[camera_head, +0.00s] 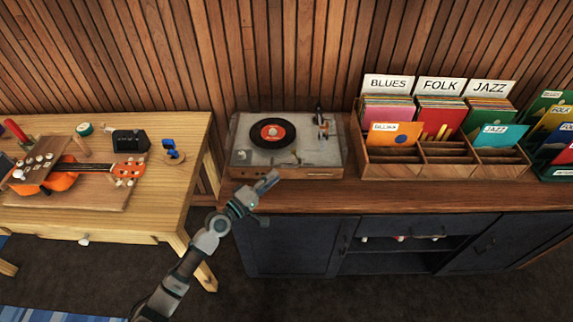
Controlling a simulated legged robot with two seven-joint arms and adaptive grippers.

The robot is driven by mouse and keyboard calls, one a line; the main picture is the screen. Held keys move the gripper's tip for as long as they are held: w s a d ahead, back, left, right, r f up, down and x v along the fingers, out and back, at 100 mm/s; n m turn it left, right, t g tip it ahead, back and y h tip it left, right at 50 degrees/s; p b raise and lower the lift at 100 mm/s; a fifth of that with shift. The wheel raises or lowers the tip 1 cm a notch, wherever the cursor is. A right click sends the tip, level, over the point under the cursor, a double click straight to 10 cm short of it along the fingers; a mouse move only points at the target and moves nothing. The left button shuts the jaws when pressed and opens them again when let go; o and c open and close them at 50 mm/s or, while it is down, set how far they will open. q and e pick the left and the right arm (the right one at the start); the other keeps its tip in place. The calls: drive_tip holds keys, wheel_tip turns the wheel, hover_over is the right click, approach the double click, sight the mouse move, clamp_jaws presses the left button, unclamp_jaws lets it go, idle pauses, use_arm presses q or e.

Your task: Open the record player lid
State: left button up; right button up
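The record player (244,150) is a grey-topped box with a wooden front on the dark cabinet. A black record with a red label (272,133) shows on it, and a tonearm (322,122) is at its right. I cannot make out the clear lid's edges or whether it is shut. My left gripper (268,197) is just in front of the player's front edge, low and left of its middle. Its fingers look spread, with nothing between them. Whether the upper finger touches the player's front is unclear. My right gripper is not in view.
A wooden record crate (445,172) marked blues, folk and jazz stands to the right on the cabinet top (420,198). A wooden table (110,222) at left holds an orange ukulele (62,182) and small items. A slatted wall is behind the player.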

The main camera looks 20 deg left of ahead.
sight(287, 166)
use_arm(q)
drive_tip(key=x, duration=0.6)
drive_tip(key=shift+a+f, duration=0.15)
drive_tip(key=shift+w+d, duration=0.35)
drive_tip(key=shift+d, duration=0.2)
drive_tip(key=shift+c, duration=0.3)
drive_tip(key=shift+a, duration=0.25)
clamp_jaws()
